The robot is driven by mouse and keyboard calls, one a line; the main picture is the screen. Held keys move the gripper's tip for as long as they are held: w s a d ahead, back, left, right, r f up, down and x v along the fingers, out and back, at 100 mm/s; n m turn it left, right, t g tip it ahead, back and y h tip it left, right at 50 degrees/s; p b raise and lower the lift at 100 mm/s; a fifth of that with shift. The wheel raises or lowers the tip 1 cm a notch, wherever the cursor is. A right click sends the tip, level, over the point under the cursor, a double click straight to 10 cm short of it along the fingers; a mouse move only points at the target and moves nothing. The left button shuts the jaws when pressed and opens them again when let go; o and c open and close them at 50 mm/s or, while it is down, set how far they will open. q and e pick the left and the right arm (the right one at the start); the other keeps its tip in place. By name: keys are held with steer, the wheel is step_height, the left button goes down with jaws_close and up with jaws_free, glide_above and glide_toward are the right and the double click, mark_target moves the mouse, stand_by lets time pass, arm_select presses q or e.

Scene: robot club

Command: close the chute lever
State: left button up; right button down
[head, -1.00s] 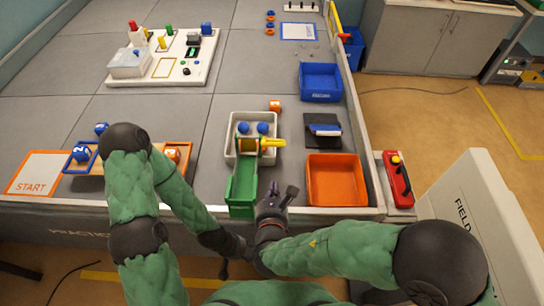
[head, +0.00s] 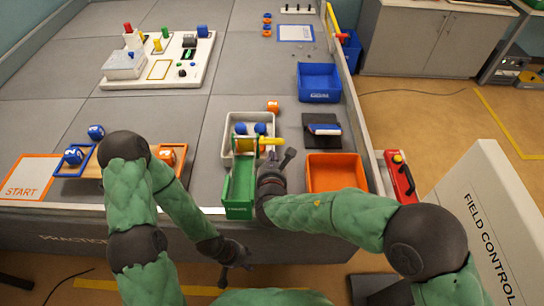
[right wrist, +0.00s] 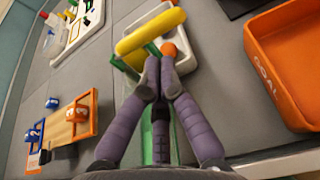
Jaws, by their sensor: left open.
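The green chute (head: 240,188) stands at the table's front edge, with its upper end at a white tray (head: 232,147). A yellow lever (head: 271,141) sticks out to the right at the chute's top; in the right wrist view it is a thick yellow bar (right wrist: 150,31) lying across above my fingertips. My right gripper (head: 270,160) is just in front of the lever, beside the chute. Its fingertips (right wrist: 159,66) are together with nothing visible between them; I cannot tell whether they touch the lever. My left gripper (head: 236,264) is open and empty, low in front of the table edge.
An orange bin (head: 335,174) stands close right of my right gripper, and a blue bin (head: 319,83) is farther back. A wooden tray (head: 91,171) with cubes lies left.

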mark_target(272, 144)
steer(key=shift+w+r, duration=0.2)
steer(key=shift+w, duration=0.2)
steer(key=shift+w+r+g+p, duration=0.4)
steer(key=shift+w+r+p, duration=0.3)
steer(key=shift+r+p, duration=0.25)
steer(key=shift+f, duration=0.15)
